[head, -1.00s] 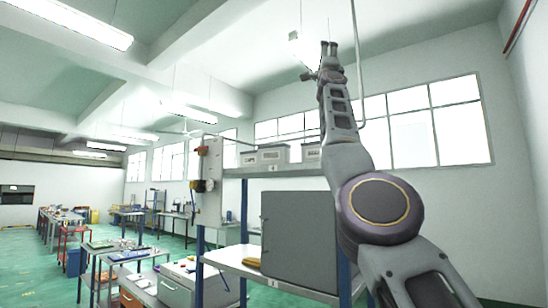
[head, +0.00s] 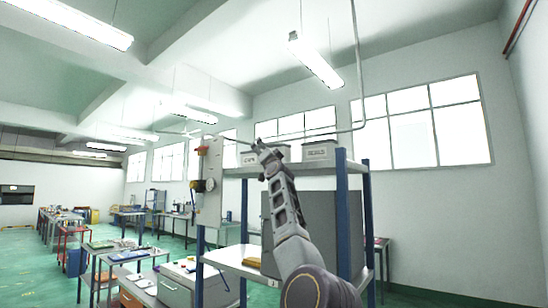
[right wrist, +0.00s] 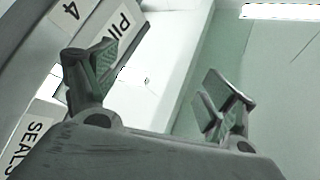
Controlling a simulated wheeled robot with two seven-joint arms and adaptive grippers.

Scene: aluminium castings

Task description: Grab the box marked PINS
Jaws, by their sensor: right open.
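The box marked PINS shows in the right wrist view by its white label (right wrist: 122,28), partly cut off so that only the first letters read. In the head view the middle grey box (head: 284,152) on the top shelf is largely hidden behind my right gripper (head: 263,148); its label cannot be read there. My right gripper is open, its two fingers (right wrist: 162,78) spread apart with nothing clearly between them. It is at about the height of the top-shelf boxes, in front of them. My left gripper is not in view.
A box marked SEALS (head: 318,153) stands on the right of the top shelf (head: 322,168), and another labelled box (head: 249,158) on the left. The shelf edge bears a tag 4 (right wrist: 68,10). Blue uprights (head: 343,225) flank a large grey panel below.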

